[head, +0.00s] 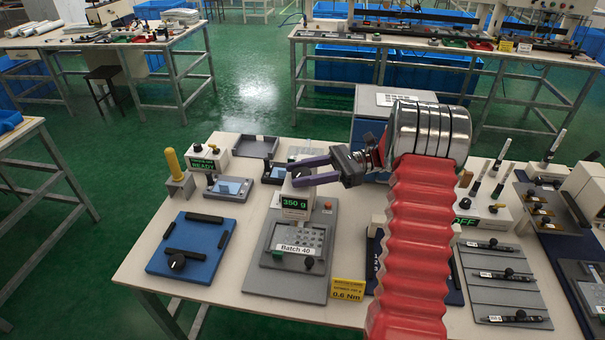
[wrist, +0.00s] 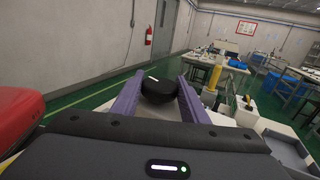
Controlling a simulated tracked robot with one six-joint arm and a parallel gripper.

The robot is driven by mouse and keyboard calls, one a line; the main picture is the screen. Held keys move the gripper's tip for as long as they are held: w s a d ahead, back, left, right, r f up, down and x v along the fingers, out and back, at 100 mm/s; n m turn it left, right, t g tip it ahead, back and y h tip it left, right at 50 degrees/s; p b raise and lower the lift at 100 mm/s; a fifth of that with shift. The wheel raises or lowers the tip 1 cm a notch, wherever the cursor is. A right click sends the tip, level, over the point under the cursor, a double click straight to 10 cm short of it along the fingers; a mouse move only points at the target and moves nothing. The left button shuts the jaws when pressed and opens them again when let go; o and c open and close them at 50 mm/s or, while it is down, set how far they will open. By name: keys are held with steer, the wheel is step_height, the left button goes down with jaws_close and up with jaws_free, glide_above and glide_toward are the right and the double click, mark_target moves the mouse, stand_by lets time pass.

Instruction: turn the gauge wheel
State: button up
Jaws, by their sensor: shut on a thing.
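My gripper (head: 292,172) reaches left from my red arm, its two purple fingers at the top of the gauge with the green "350 g" display (head: 295,203). In the wrist view the purple fingers (wrist: 160,77) stand on either side of a dark round wheel (wrist: 157,91) with a small white mark, and are shut on it. In the head view the wheel is hard to make out between the fingers. The gauge stands on a grey base plate (head: 262,277) that also bears a "Batch 40" label (head: 297,249).
A blue plate (head: 190,247) with black bars lies to the left, near a yellow-handled post (head: 175,165). A yellow "0.6 Nm" card (head: 348,289) stands at the front edge. Grey boards with tools (head: 497,285) lie right of my arm. Open green floor lies beyond the table.

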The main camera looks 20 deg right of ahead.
mark_target(301, 172)
steer(key=shift+n+g, duration=0.4)
steer(key=shift+g, duration=0.3)
steer(key=o, duration=1.1)
steer(key=shift+c, duration=0.2)
step_height(301, 172, up, 10)
steer(key=shift+a+f, duration=0.1)
